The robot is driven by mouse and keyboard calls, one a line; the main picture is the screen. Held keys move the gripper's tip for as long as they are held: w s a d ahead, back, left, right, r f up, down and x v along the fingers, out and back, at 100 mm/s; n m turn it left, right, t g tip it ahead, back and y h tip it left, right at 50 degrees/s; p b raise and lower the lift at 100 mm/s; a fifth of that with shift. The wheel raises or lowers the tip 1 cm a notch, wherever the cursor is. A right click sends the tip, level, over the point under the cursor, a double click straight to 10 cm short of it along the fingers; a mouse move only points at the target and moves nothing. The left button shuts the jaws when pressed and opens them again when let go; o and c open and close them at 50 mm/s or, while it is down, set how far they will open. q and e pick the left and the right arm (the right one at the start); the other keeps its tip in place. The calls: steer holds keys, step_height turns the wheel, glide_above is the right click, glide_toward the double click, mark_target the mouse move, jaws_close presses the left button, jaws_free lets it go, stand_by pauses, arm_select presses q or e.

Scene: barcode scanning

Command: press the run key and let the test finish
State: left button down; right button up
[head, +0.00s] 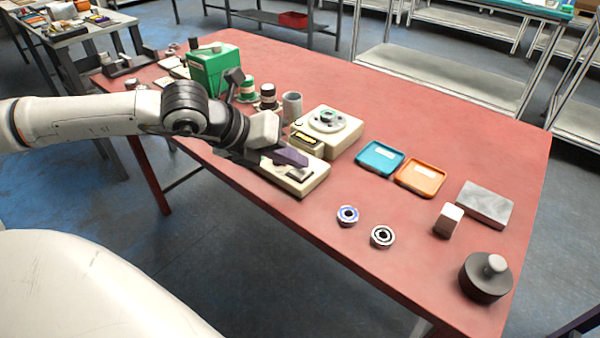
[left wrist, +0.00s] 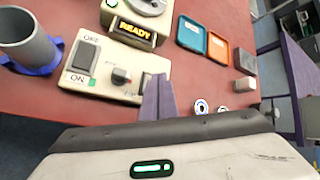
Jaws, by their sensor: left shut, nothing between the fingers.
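My left gripper (head: 292,157) is shut and empty, its dark purple fingers over the cream control box (head: 310,182). In the left wrist view the fingertips (left wrist: 157,78) reach the right part of the control box (left wrist: 112,66) and partly cover a dark key there. I cannot tell whether they touch it. The box also has an OFF/ON rocker switch (left wrist: 85,56) and a dark knob (left wrist: 121,75). The cream tester (head: 338,132) stands behind, with a ring-shaped part (head: 327,120) on top. Its display (left wrist: 135,28) reads READY. My right gripper is not in view.
A blue tray (head: 380,158) and an orange tray (head: 421,178) lie right of the tester. Two bearings (head: 347,215) (head: 382,237) lie in front. A grey plate (head: 485,205), white block (head: 448,220) and dark weight (head: 486,279) are at right. A grey cup (head: 292,106) stands beside the tester.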

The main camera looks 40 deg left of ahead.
mark_target(294, 173)
arm_select(q)
steer(key=shift+f, duration=0.1)
stand_by(0.6)
steer(key=shift+f+b, duration=0.4)
steer(key=shift+b, duration=0.4)
steer(key=shift+r, duration=0.1)
stand_by(0.4)
steer(key=shift+r, duration=0.8)
steer(key=shift+r+p, duration=1.25)
steer(key=shift+r, duration=1.3)
